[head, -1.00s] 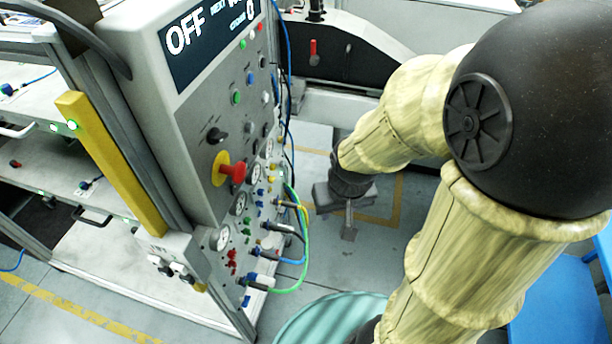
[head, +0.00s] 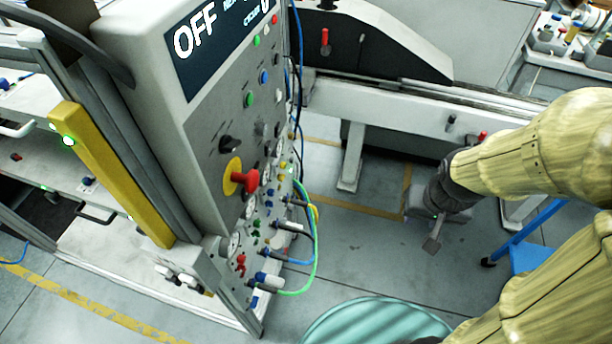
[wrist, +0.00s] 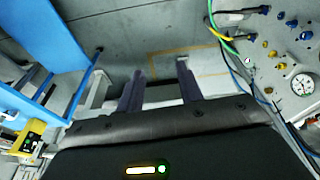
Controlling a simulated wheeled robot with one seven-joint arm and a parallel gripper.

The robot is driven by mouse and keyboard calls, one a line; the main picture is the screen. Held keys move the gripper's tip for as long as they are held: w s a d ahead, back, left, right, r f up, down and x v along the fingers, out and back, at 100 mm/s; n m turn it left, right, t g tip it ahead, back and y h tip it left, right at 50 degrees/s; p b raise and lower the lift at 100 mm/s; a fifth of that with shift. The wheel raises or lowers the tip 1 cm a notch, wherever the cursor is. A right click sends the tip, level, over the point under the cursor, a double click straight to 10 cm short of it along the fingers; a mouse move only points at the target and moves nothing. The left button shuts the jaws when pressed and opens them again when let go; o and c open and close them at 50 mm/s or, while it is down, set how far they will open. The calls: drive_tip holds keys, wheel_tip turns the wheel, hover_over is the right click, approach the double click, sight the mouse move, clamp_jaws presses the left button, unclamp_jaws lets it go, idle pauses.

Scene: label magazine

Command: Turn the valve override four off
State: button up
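The grey control panel (head: 205,130) stands at the left in the head view, with a dark display reading OFF, a red knob on a yellow disc (head: 236,178), and several small coloured knobs, gauges and plugged cables. I cannot tell which control is valve override four. My gripper (head: 432,246) is right of the panel, well apart from it, over the floor. In the wrist view its two fingers (wrist: 158,88) are spread with nothing between them. Blue and yellow knobs and a gauge (wrist: 302,84) of the panel show at the right there.
Green and blue cables (head: 312,240) loop out from the panel's lower part. A grey bench (head: 400,112) with a red lever stands behind. A teal round object (head: 375,322) is at the bottom. A blue frame (wrist: 45,50) is at the wrist view's left.

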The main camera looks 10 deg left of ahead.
drive_tip(key=shift+d, duration=0.15)
drive_tip(key=shift+o, duration=1)
drive_tip(key=w+a+f+n+t+y+b, duration=0.15)
drive_tip(key=w+f+b, duration=0.25)
drive_tip(key=w, duration=0.4)
drive_tip(key=w+a+f+n+t+y+b, duration=0.1)
drive_tip(key=w+a+f+n+t+b, duration=0.15)
drive_tip(key=w, duration=0.45)
drive_tip(key=w+a+f+n+t+y+b, duration=0.1)
drive_tip(key=w+f+n+t+y+b, duration=0.15)
drive_tip(key=w+f+b, duration=0.4)
drive_tip(key=w+a+f+n+y+b, duration=0.3)
drive_tip(key=w+a+f+n+y, duration=0.15)
drive_tip(key=a+y, duration=0.2)
drive_tip(key=s+a+f+n+g+y+b, duration=0.4)
drive_tip(key=s+f+n+g+y+b, duration=0.1)
drive_tip(key=s+n+g+y, duration=0.1)
drive_tip(key=shift+s+a+g, duration=0.25)
drive_tip(key=shift+s+g, duration=0.35)
drive_tip(key=shift+g, duration=0.15)
